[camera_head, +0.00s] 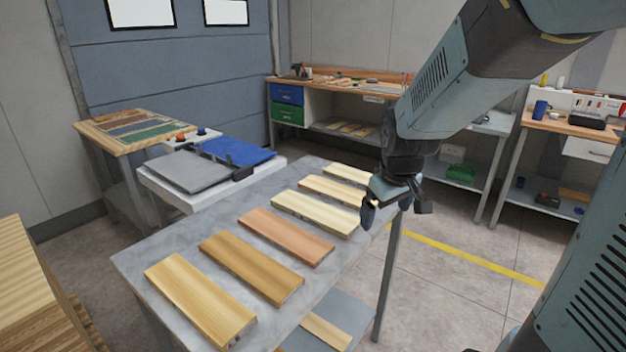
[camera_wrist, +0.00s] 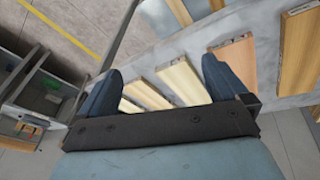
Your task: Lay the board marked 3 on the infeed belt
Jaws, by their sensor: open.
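Several wooden boards lie in a row on a grey table (camera_head: 137,262). A golden board (camera_head: 200,300) is at the near end. Beyond it are a brown board (camera_head: 250,268), a reddish board (camera_head: 285,237) and a pale board (camera_head: 316,213), then two more pale ones. Small end marks are too small to read, so I cannot tell which board is 3. My gripper (camera_head: 396,204) is open and empty above the table's right edge, near the pale boards. Both fingers (camera_wrist: 160,70) show in the wrist view. A white machine (camera_head: 165,200) with a grey belt (camera_head: 188,170) and a blue belt (camera_head: 238,151) stands behind the table.
A small table with colored panels (camera_head: 140,130) stands at the back left. A wood stack (camera_head: 30,290) is at the near left. Workbenches (camera_head: 340,85) line the back wall. Clear floor with a yellow line (camera_head: 450,256) lies right of the table. Another board (camera_head: 325,331) lies on its lower shelf.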

